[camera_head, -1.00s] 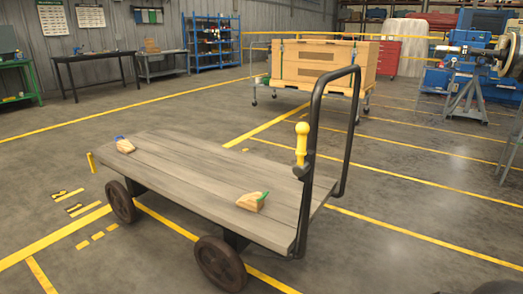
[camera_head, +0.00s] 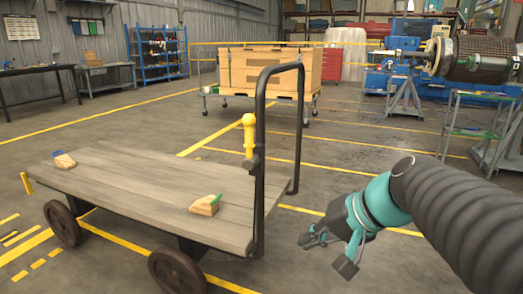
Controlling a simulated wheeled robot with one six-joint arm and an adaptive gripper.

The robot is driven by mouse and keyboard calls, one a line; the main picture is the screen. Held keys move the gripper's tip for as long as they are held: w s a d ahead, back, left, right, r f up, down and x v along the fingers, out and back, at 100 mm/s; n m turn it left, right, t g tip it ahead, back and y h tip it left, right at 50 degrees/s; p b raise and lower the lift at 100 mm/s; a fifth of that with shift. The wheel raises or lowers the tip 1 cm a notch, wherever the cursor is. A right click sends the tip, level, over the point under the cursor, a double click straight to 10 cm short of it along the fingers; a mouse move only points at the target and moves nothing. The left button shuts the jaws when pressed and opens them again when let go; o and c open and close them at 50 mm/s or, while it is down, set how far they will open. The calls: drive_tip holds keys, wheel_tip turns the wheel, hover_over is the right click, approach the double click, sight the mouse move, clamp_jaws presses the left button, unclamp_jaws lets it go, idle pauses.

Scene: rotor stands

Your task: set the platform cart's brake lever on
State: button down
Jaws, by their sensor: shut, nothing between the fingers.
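The platform cart (camera_head: 130,185) has a wooden plank deck, dark wheels and a black tubular handle (camera_head: 259,190) at its right end. The brake lever (camera_head: 249,137) has a yellow grip and stands upright beside the near post of that handle, on a dark pivot bracket. My gripper (camera_head: 326,254), teal and dark grey, is shut and empty. In the picture it is to the right of the cart's handle and lower than the lever, apart from both.
Two wooden chocks, one with a green part (camera_head: 205,205) and one with a blue part (camera_head: 64,160), sit on the deck. A wooden crate (camera_head: 250,70) on a wheeled stand is behind. A small shelf trolley (camera_head: 470,130) stands at right. Floor around the cart's right end looks clear.

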sight(250, 142)
drive_tip(key=w+d+r+m+t+y+b, duration=0.1)
drive_tip(key=w+r+y, duration=0.3)
drive_tip(key=w, duration=0.5)
drive_tip(key=w+r+m+t+y+b, duration=0.2)
drive_tip(key=w+r, duration=0.4)
drive_tip(key=w, duration=0.4)
drive_tip(key=t+y+b, duration=0.1)
drive_tip(key=y+b, duration=0.1)
drive_tip(key=shift+w+d+r+y, duration=0.2)
drive_tip(key=shift+d+y, duration=0.1)
drive_tip(key=shift+d, duration=0.1)
drive_tip(key=shift+f, duration=0.1)
drive_tip(key=x, duration=1.4)
drive_tip(key=shift+r, duration=0.25)
